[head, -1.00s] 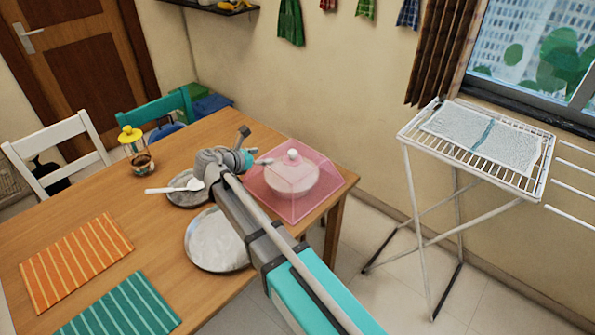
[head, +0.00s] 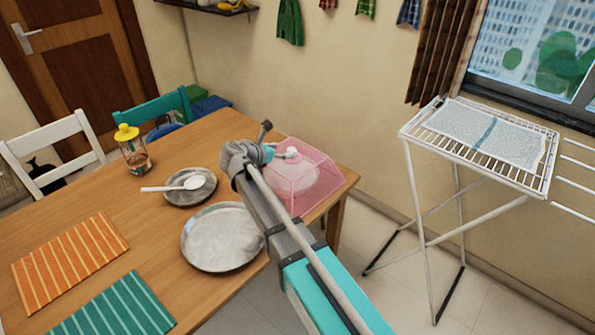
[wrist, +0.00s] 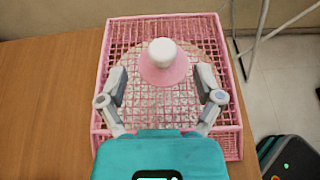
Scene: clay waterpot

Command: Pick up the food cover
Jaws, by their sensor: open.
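The pink mesh food cover (head: 318,182) stands at the far right corner of the wooden table, over a pale round thing seen through its sides. Its white knob (head: 291,152) on a pink base is at the top. In the wrist view the food cover (wrist: 115,40) fills the middle, and the knob (wrist: 162,52) lies just beyond the fingertips, about centred between them. My gripper (wrist: 161,80) is open, one finger on each side of the knob's pink base, with nothing held. In the head view my gripper (head: 284,155) is beside the knob; whether it touches cannot be told.
A steel plate (head: 222,238), a smaller plate with a white spoon (head: 172,188) and a yellow-topped jar (head: 135,155) stand on the table (head: 165,230). Orange (head: 70,262) and green (head: 117,310) mats lie in front. A drying rack (head: 410,130) stands right of the table.

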